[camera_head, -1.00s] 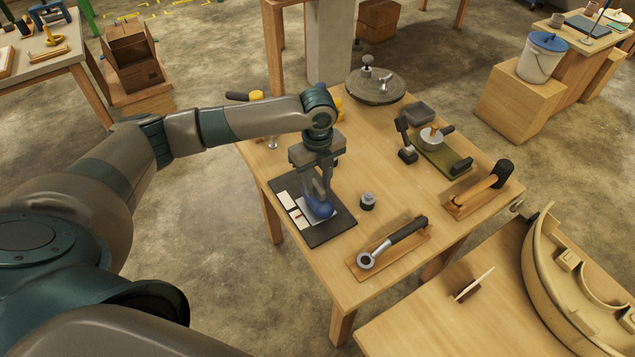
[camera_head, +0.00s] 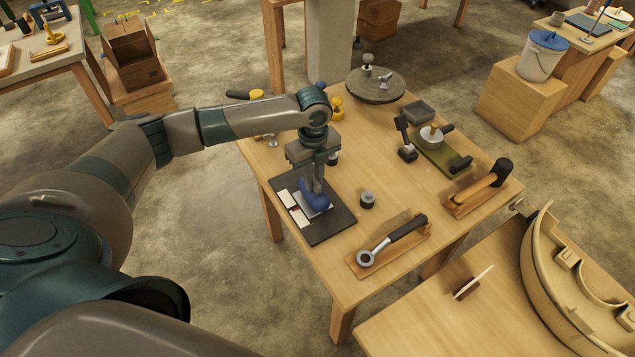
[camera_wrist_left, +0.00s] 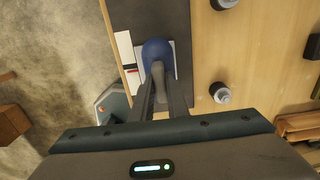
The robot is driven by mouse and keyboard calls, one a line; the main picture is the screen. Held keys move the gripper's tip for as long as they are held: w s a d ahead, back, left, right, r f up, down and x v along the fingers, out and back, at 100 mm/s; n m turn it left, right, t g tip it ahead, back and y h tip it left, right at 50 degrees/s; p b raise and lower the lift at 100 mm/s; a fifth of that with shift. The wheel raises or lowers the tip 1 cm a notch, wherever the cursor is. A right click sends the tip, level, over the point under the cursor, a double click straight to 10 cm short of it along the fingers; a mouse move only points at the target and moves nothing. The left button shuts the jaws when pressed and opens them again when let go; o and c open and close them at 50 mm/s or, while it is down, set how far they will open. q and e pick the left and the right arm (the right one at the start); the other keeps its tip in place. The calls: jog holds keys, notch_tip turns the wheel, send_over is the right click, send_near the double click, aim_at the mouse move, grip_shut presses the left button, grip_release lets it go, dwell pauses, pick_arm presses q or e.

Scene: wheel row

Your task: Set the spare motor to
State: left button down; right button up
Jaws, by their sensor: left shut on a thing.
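My left gripper (camera_head: 313,182) points down over the dark mat (camera_head: 330,231) and is shut on a blue rounded piece (camera_head: 316,198). In the left wrist view the blue piece (camera_wrist_left: 157,50) has a grey stem between the fingers (camera_wrist_left: 160,90). It is over a pale square on the mat; I cannot tell whether it touches it. A small grey cylinder with a dark body (camera_head: 367,200) stands right of the mat. It also shows in the left wrist view (camera_wrist_left: 220,93). I cannot tell which thing is the spare motor. My right gripper is not in view.
White cards (camera_head: 299,216) lie on the mat's left part. A ratchet-like tool (camera_head: 392,240) on a wooden holder lies in front, a mallet (camera_head: 485,184) at the right. A green tray (camera_head: 450,160) and a round grey plate (camera_head: 376,88) are further back. Bare wood lies around the cylinder.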

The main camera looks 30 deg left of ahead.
pick_arm(q)
jog(key=shift+w+a, duration=0.3)
jog(key=shift+a, duration=0.2)
jog(key=c, duration=1.7)
grip_release()
jog(key=shift+r, duration=0.1)
jog(key=shift+r, duration=0.6)
jog(key=shift+r+b, duration=2)
jog(key=shift+r, duration=6)
